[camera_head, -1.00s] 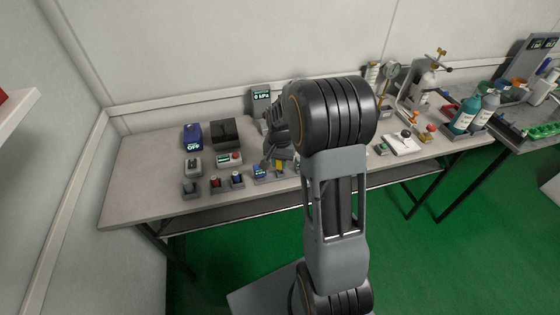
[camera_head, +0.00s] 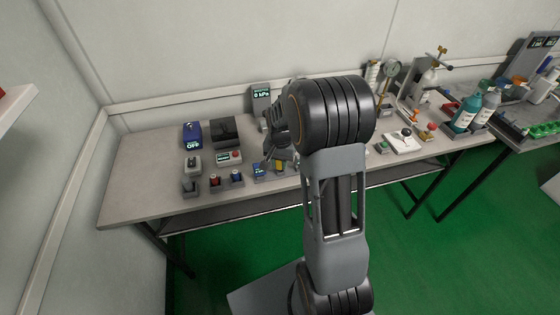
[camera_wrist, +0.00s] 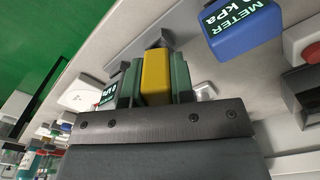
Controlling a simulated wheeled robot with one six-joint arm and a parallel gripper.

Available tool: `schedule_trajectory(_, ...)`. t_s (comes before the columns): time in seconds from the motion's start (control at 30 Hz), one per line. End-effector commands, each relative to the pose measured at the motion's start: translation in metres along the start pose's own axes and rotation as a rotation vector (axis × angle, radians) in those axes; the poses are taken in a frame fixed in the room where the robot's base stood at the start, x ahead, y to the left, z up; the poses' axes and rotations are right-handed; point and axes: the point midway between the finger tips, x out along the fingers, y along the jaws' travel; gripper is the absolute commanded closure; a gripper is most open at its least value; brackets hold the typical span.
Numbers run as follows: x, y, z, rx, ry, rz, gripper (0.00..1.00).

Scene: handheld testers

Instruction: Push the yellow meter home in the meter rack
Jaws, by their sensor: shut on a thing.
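The yellow meter (camera_wrist: 156,76) is upright between the two green-grey fingers of my gripper (camera_wrist: 156,82) in the wrist view. The gripper is shut on it. In the head view a small yellow patch of the meter (camera_head: 279,168) shows beside my arm, near the table's front edge. A grey slanted piece (camera_wrist: 150,48) lies just beyond the meter; it may be part of the meter rack. The meter's lower end is hidden, so I cannot tell how deep it sits. A blue meter (camera_wrist: 245,28) marked METER kPa stands apart from the gripper; it also shows in the head view (camera_head: 259,169).
Left on the table (camera_head: 140,190) are a blue tester (camera_head: 192,135), a dark box (camera_head: 225,132) and several small holders. A grey kPa display (camera_head: 261,97) stands behind my arm. Bottles (camera_head: 466,112) and a gauge stand (camera_head: 392,72) are at the right.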

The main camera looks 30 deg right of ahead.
Motion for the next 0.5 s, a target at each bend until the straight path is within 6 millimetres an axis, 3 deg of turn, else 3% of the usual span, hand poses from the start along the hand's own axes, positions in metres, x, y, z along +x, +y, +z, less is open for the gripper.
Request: schedule_trajectory(0.5, 0.013, 0.000, 0.000, 0.000, 0.000, 0.000, 1.00)
